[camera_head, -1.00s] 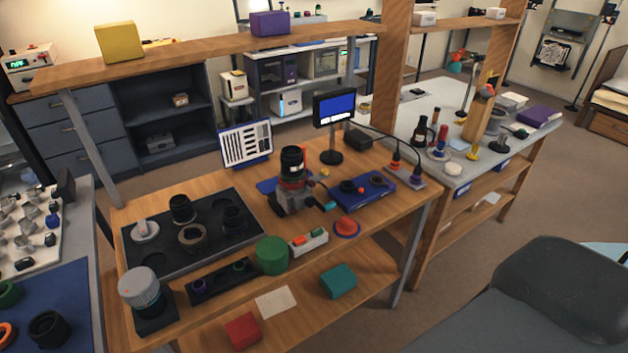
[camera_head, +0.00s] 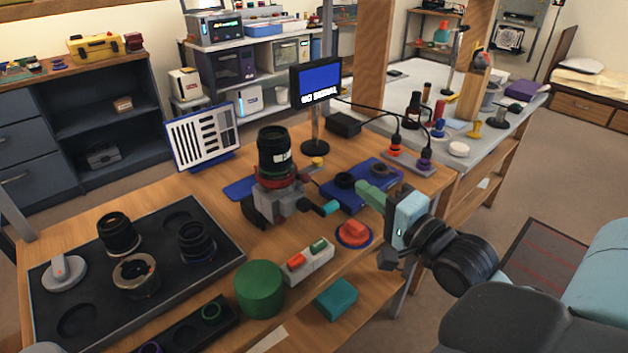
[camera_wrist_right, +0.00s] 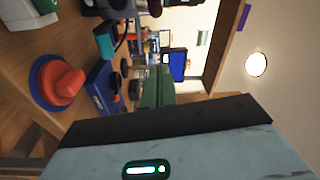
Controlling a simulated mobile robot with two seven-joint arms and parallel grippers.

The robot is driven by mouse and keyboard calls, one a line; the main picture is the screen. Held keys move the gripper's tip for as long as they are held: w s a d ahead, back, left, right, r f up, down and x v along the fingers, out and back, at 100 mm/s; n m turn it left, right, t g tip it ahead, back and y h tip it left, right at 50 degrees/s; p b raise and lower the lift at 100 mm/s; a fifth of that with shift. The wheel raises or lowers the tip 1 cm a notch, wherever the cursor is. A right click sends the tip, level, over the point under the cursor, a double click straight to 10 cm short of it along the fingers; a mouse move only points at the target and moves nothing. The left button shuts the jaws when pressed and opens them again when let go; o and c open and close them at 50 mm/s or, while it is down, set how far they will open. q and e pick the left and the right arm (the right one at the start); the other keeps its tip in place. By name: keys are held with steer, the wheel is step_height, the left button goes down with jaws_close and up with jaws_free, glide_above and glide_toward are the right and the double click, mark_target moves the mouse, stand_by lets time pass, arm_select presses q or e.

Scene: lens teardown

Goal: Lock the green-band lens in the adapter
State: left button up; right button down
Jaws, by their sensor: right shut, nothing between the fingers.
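A black lens (camera_head: 274,152) with a small pale label stands upright on a red ring (camera_head: 279,184) on a grey clamp-like mount (camera_head: 280,204), which has a teal-ended handle (camera_head: 326,208). I cannot make out a green band on this lens, nor whether it is locked. My right gripper (camera_head: 363,188) is to the right of the mount, apart from it, over the blue tray (camera_head: 352,198). Its green fingers are together and empty; they also show in the right wrist view (camera_wrist_right: 155,78). My left gripper is not in view.
A red button on a blue base (camera_head: 354,233) sits near the bench edge, left of my right wrist. A green cylinder (camera_head: 260,288) and a two-button box (camera_head: 307,260) stand left of it. A dark tray (camera_head: 75,290) holds several lens parts. A monitor (camera_head: 316,82) stands behind.

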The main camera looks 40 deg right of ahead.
steer(key=shift+r, duration=0.35)
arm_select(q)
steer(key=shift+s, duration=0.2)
arm_select(e)
steer(key=w, duration=1)
steer(key=shift+s+a+f, duration=0.1)
steer(key=shift+s+a, duration=0.1)
steer(key=shift+a, duration=0.45)
steer(key=shift+s+a, duration=0.25)
steer(key=shift+a, duration=0.35)
steer(key=shift+s+a+f, duration=0.1)
steer(key=shift+s+a, duration=0.1)
steer(key=shift+a, duration=0.45)
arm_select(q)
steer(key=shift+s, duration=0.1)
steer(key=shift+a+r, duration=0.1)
arm_select(e)
steer(key=shift+r, duration=0.1)
